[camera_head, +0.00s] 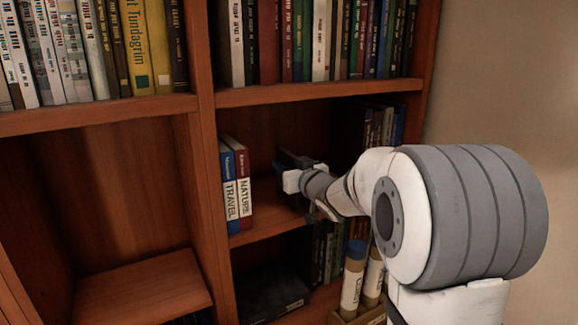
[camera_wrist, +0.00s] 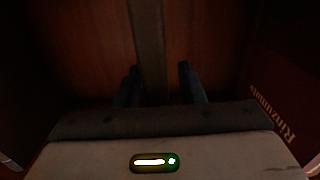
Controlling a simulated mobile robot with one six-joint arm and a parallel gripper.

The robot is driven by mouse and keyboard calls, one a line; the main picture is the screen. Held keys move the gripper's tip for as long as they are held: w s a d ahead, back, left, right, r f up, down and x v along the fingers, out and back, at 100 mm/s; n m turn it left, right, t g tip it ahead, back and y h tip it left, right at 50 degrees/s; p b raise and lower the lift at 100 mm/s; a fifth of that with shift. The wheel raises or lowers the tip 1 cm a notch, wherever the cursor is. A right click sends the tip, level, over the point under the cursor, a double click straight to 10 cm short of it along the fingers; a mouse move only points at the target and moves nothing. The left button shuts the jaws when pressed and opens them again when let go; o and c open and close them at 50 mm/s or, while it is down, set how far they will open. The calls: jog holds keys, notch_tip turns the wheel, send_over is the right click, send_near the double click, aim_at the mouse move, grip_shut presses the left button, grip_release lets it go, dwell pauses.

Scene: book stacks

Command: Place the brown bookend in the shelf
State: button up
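The brown bookend (camera_wrist: 150,40) shows in the wrist view as an upright brownish strip between my fingers, in front of the shelf's back panel. My gripper (camera_wrist: 158,75) has its two dark fingers apart, one on each side of the strip. A dark gap shows at the right finger; the left finger looks close to the strip or touching it. In the head view my gripper (camera_head: 288,172) reaches into the middle right compartment of the wooden shelf (camera_head: 318,93). The bookend cannot be made out clearly there, and its base is hidden.
More books (camera_head: 385,125) stand at the compartment's right, partly behind my arm. A dark red cover (camera_wrist: 275,100) is close on the right in the wrist view. Rolled tubes (camera_head: 354,280) stand below my arm.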

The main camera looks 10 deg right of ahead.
jog(key=shift+s+r, duration=0.1)
jog(key=shift+s, duration=0.05)
jog(key=s+d+f+m+g+h+b, duration=0.1)
jog(key=s+d+f+m+g+h, duration=0.2)
jog(key=s, duration=0.5)
jog(key=s+d+f+m+h+b, duration=0.15)
jog(key=s+d+h, duration=0.25)
jog(key=s, duration=0.5)
jog(key=s+a+f+g, duration=0.2)
jog(key=s+f+g, duration=0.1)
jog(key=s, duration=0.4)
jog(key=s+a+f+g+y, duration=0.1)
jog(key=s+a+f+g, duration=0.1)
jog(key=s+f+g, duration=0.2)
jog(key=s+a+f+g, duration=0.2)
jog(key=s+f, duration=0.3)
jog(key=s, duration=0.4)
jog(key=shift+s+a+f+n+g, duration=0.35)
jog(key=shift+a+n+g, duration=0.1)
jog(key=shift+g, duration=0.45)
